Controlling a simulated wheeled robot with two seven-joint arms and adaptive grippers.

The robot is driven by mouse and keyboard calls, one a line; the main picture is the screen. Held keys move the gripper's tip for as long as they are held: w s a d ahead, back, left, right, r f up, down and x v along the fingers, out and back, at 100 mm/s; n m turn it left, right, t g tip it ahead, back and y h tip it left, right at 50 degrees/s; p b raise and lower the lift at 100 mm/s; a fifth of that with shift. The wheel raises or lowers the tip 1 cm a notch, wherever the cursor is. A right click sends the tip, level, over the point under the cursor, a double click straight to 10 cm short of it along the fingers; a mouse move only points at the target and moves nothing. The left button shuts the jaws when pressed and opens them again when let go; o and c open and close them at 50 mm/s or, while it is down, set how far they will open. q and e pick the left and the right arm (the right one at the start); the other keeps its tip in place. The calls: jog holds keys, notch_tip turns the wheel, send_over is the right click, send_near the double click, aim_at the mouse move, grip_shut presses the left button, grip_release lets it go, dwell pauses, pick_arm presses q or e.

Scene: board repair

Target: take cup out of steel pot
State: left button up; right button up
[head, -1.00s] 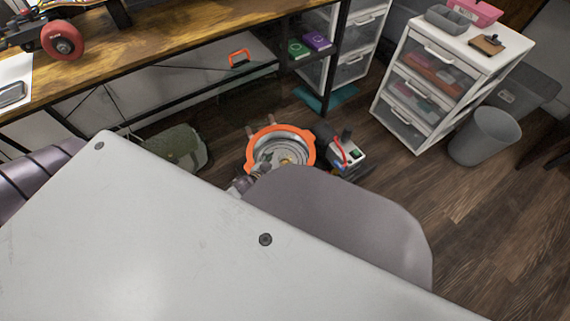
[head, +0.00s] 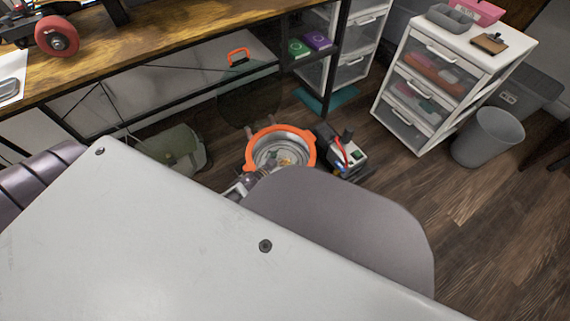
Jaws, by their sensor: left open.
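The steel pot (head: 309,143) has a bright orange rim and stands on the floor near the middle of the head view. Its shiny inside shows in part, with a small yellowish patch at the bottom. I cannot make out the cup clearly inside it. My left gripper (head: 263,172) is at the pot's near left side, with its tips at or just over the near rim. It is open, and I see nothing held in it. The tips are small and partly hidden, so I cannot tell whether they touch anything. My right gripper is not in view.
A device with a red cable (head: 346,155) stands close to the pot's right. A greenish bin (head: 175,150) is to its left. A wooden workbench (head: 170,50) runs behind. A white drawer unit (head: 405,112) and a grey wastebasket (head: 487,138) stand right. The floor at lower right is clear.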

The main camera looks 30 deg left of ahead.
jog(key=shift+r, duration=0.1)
pick_arm(q)
jog(key=c, duration=1.1)
jog(key=shift+c, duration=0.2)
jog(key=shift+r, duration=0.4)
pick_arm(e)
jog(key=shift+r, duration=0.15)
pick_arm(q)
notch_tip(320, 180, up, 9)
jog(key=p, duration=0.5)
jog(key=shift+p, duration=0.35)
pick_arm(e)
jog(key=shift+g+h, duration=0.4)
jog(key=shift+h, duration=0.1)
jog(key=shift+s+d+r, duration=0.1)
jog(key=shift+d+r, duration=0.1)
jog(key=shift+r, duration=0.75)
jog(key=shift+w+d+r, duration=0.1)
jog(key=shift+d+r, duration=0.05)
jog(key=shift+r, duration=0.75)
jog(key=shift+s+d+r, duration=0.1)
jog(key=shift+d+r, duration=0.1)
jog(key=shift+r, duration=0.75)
pick_arm(q)
jog(key=shift+r, duration=0.1)
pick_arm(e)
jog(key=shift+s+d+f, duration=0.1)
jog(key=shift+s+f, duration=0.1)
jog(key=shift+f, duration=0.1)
